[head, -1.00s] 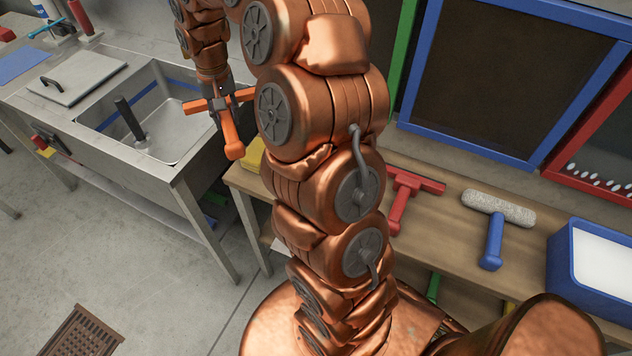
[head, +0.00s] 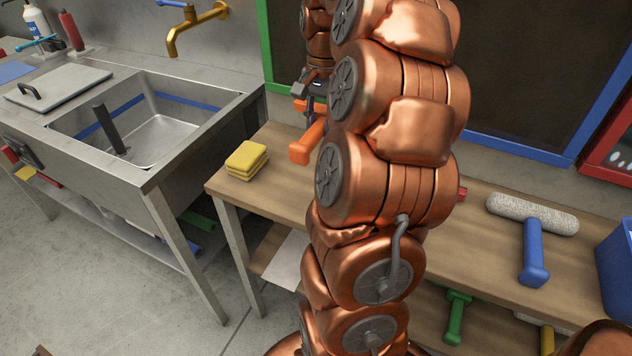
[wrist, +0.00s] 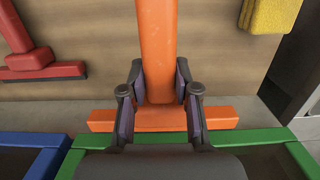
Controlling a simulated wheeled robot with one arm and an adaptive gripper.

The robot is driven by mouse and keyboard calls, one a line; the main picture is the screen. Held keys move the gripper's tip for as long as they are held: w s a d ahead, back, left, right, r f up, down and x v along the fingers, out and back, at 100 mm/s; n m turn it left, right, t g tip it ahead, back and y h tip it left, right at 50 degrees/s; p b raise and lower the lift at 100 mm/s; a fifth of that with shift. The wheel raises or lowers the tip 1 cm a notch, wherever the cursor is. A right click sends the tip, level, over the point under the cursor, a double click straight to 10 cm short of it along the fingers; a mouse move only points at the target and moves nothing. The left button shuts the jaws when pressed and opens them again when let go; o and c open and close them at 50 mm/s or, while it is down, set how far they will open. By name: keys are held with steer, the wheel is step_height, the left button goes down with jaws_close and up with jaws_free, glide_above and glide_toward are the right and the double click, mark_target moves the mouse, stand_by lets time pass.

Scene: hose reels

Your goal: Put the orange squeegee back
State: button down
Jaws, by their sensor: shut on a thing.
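The orange squeegee (head: 308,143) is in my gripper (head: 314,96), over the wooden bench (head: 285,190), to the right of the yellow sponges (head: 246,160). In the wrist view my gripper (wrist: 159,80) is shut on the squeegee, its two fingers on either side of the handle (wrist: 158,40) near the crossbar (wrist: 108,120). The handle points away over the bench top. The crossbar lies across the picture, close to a green frame (wrist: 235,138). My arm hides part of the squeegee in the head view.
A red squeegee (wrist: 40,62) lies on the bench; my arm mostly hides it in the head view. A grey roller with a blue handle (head: 534,250) and a blue bin (head: 618,270) are farther right. A steel sink (head: 170,140) with a brass tap (head: 195,28) stands left.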

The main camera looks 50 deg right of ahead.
steer(key=shift+f+p, duration=0.3)
steer(key=shift+f, duration=4.65)
steer(key=shift+f, duration=0.15)
steer(key=c, duration=0.8)
jaws_free()
steer(key=shift+c, duration=0.2)
